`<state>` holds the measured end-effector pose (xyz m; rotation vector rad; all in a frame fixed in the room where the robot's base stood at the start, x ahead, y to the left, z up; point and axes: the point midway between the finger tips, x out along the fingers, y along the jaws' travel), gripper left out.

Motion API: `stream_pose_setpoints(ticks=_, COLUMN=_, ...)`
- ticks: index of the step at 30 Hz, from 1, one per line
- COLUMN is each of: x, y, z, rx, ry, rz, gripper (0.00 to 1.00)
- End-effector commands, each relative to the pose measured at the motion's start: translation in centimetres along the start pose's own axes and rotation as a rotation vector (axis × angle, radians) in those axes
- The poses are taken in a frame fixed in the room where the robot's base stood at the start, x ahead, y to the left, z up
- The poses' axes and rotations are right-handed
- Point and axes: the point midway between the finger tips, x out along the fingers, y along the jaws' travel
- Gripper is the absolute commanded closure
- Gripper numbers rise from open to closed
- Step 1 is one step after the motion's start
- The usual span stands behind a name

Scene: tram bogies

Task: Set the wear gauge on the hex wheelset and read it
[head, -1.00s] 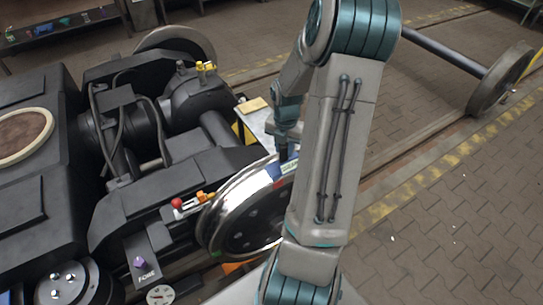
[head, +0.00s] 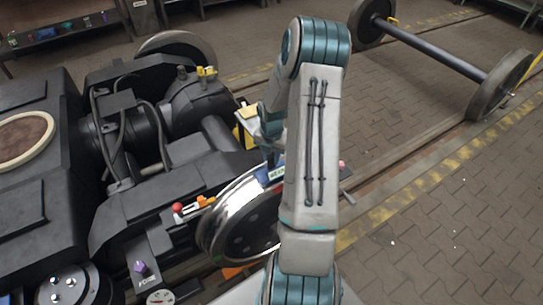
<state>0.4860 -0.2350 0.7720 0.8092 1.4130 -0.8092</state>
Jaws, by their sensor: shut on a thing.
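A wheel with a bright, shiny tread (head: 222,205) stands at the near end of the bogie; my forearm hides its right part. I cannot tell whether it belongs to the hex wheelset. My gripper (head: 271,158) points down just above the top of this wheel, partly hidden by my arm. It is shut on a small blue and pale labelled piece, seemingly the wear gauge (head: 275,174). The piece is at the wheel's upper rim; I cannot tell if it touches. Its reading is not legible. Another wheelset (head: 435,50) lies on the rails at the upper right.
The black bogie frame (head: 150,200) fills the left, with a red knob (head: 177,208) and orange fitting (head: 204,201) near the wheel. A purple knob (head: 140,267) and round dial (head: 160,298) are at the bottom.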

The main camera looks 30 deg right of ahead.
Motion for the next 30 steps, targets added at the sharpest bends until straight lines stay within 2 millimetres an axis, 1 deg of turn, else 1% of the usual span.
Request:
stream_pose_setpoints(ticks=7, x=0.6, y=0.0, z=0.0, rx=0.000, ry=0.001, rz=0.000, gripper=1.00)
stream_pose_setpoints(ticks=8, x=0.5, y=0.0, z=0.0, rx=0.000, ry=0.001, rz=0.000, gripper=0.65)
stream_pose_setpoints(ticks=9, x=0.5, y=0.0, z=0.0, rx=0.000, ry=0.001, rz=0.000, gripper=0.54)
stream_pose_setpoints(ticks=10, x=0.5, y=0.0, z=0.0, rx=0.000, ry=0.001, rz=0.000, gripper=0.52)
stream_pose_setpoints(ticks=17, x=0.5, y=0.0, z=0.0, rx=0.000, ry=0.001, rz=0.000, gripper=0.52)
stream_pose_setpoints(ticks=22, x=-0.6, y=0.0, z=0.1, rx=0.001, ry=-0.002, rz=0.001, gripper=0.52)
stream_pose_setpoints(ticks=26, x=-2.8, y=0.0, z=0.1, rx=0.002, ry=-0.004, rz=0.002, gripper=0.52)
stream_pose_setpoints(ticks=30, x=-6.0, y=0.0, z=0.1, rx=0.002, ry=-0.004, rz=0.003, gripper=0.52)
